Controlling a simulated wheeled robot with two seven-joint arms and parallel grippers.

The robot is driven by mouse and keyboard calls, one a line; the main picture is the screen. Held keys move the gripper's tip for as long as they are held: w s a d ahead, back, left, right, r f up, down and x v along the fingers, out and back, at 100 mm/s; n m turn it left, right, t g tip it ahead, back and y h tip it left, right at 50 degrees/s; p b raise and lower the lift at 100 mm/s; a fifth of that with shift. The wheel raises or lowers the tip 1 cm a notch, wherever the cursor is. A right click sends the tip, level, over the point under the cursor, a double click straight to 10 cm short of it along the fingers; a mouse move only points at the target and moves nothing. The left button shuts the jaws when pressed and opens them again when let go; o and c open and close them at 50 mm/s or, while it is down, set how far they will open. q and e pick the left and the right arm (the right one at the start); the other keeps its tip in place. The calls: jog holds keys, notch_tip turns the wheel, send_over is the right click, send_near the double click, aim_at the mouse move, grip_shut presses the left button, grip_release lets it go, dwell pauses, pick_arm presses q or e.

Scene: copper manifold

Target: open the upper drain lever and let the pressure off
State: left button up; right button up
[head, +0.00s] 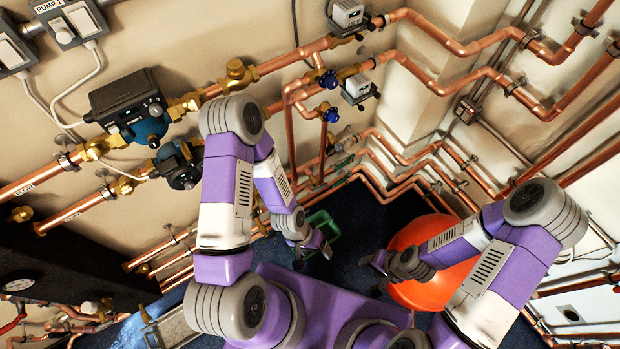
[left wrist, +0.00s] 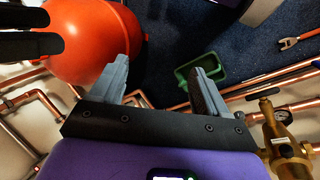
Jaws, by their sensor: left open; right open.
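Two small blue valve handles sit on the copper pipework in the head view, an upper one (head: 328,79) and a lower one (head: 331,115). I cannot tell whether either is the upper drain lever. My left gripper (head: 322,246) is open and empty, low in front of the pipes and well below both handles; its spread fingers also show in the left wrist view (left wrist: 162,85). My right gripper (head: 378,272) is open and empty beside the orange vessel.
The orange round vessel (head: 432,240) stands on the dark blue floor. A green tray (head: 322,222) lies near my left gripper. An orange-red wrench-like tool (left wrist: 300,38) lies on the floor. Pumps (head: 135,110) and copper pipes line the walls; the floor between is mostly clear.

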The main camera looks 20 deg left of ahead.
aim_at(321, 189)
pick_arm(q)
jog(key=o, duration=0.4)
notch_tip(321, 189, down, 8)
jog(key=s+d+m+g+b, duration=0.1)
jog(key=m+g+b, duration=0.2)
jog(key=m, duration=0.2)
jog(key=shift+s+d+r+y+b, duration=0.15)
jog(key=shift+s+d+y+b, duration=0.15)
jog(key=shift+y, duration=0.1)
jog(key=w+a+f+m+y+b, duration=0.6)
jog(key=a+f+m+y+b, duration=0.25)
jog(key=f+m+y, duration=0.35)
jog(key=w+a+f+m+t+y+b, duration=0.1)
jog(key=w+m+t+y+b, duration=0.2)
jog(key=w+m+t, duration=0.5)
jog(key=w+d+r+m+t+y+b, duration=0.1)
jog(key=w+d+r+t+b, duration=0.15)
jog(key=w, duration=0.35)
jog(key=w+d+r+m+t+y+b, duration=0.1)
jog(key=w+d+r+t+y, duration=0.1)
jog(key=w+d+t, duration=0.3)
jog(key=shift+g, duration=0.45)
jog(key=b+x, duration=0.1)
jog(key=x, duration=0.8)
jog(key=shift+f, duration=0.2)
